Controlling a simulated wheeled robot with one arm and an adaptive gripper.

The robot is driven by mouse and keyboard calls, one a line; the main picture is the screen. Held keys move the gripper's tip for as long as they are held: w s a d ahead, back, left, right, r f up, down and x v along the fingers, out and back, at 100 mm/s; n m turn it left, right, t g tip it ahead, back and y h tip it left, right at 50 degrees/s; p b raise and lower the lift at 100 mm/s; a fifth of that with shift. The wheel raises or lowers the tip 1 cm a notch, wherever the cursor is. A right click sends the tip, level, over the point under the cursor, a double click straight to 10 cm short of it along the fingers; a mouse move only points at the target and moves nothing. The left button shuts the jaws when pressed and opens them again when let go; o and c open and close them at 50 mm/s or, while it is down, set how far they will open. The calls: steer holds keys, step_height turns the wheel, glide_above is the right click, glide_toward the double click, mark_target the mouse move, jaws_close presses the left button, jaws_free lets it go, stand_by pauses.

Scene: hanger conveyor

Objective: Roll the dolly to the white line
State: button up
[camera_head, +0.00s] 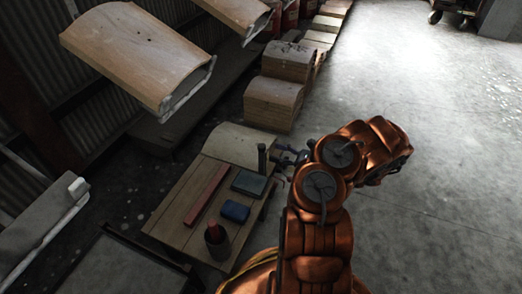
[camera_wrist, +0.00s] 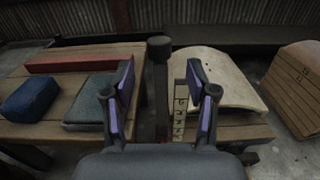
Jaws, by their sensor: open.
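A low wooden platform (camera_head: 180,205) stands left of my arm, also seen in the wrist view (camera_wrist: 30,115). It may be the dolly; its wheels cannot be made out. A dark upright post (camera_head: 262,158) rises at its right edge. In the wrist view the post (camera_wrist: 158,48) stands between my spread fingers, seemingly beyond them; contact cannot be told. My gripper (camera_head: 291,157) is open and empty beside the post, and its purple-padded fingers show in the wrist view (camera_wrist: 160,82). I cannot make out a white line.
Wooden crates (camera_head: 272,103) stand farther back; panels (camera_head: 135,50) hang upper left.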

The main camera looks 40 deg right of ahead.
mark_target(262, 148)
steer(key=shift+b+x, duration=1.2)
steer(key=shift+x, duration=2.1)
steer(key=shift+a, duration=0.1)
jaws_close()
